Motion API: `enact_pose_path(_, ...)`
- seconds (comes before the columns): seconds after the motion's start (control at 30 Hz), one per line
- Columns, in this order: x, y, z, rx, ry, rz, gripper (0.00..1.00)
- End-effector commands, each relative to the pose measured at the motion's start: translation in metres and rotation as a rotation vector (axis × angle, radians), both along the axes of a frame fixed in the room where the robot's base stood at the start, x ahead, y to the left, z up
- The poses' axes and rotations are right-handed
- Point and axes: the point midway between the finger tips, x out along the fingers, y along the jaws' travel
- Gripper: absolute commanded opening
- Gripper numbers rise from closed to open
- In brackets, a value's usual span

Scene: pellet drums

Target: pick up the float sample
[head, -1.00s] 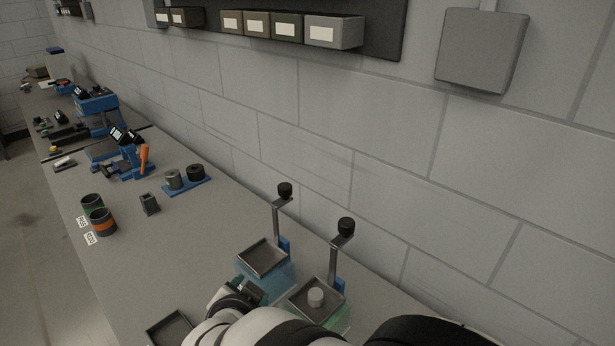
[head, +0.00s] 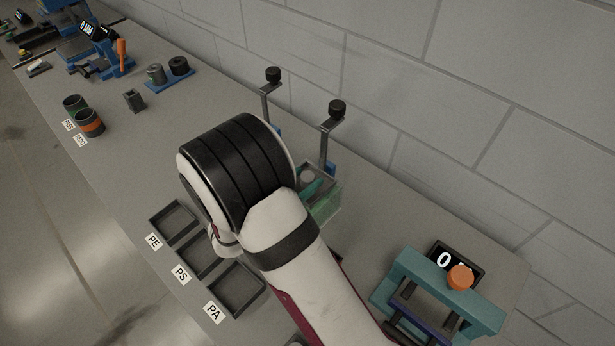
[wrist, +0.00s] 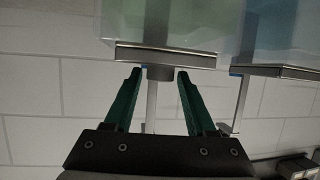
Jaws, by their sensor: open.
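A short grey cylinder, which I take as the float sample (head: 307,175), sits on the square top tray of a clear tank of green liquid (head: 326,206). The wrist view appears upside down. There the sample (wrist: 160,73) shows dark against the tray rim (wrist: 165,56), between the tips of my gripper (wrist: 158,77). My gripper is open, with a green finger on each side and a visible gap on both sides. In the head view my arm covers most of the gripper and part of the tank.
A post with a black knob (head: 337,108) rises behind the tank; a similar post (head: 273,75) stands left. A blue tank (wrist: 287,35) is close by. PE (head: 172,222), PS and PA (head: 237,291) trays line the front edge. A teal device (head: 437,290) stands right.

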Motion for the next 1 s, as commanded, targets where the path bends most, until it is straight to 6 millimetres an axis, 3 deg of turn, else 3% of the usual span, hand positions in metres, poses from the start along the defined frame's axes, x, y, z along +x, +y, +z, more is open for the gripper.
enact_pose_path(0.1, 0.0125, -0.0098, -0.0062, 0.001, 0.0, -0.001, 0.56)
enact_pose_path(0.33, 0.0146, -0.0107, -0.0069, 0.001, -0.001, 0.001, 0.56)
enact_pose_path(0.6, 0.0145, -0.0105, -0.0067, 0.001, -0.001, 0.001, 0.07)
enact_pose_path(0.67, 0.0144, -0.0105, -0.0066, 0.001, -0.001, 0.001, 0.0)
enact_pose_path(1.0, 0.0146, -0.0103, -0.002, 0.0, -0.002, 0.001, 0.0)
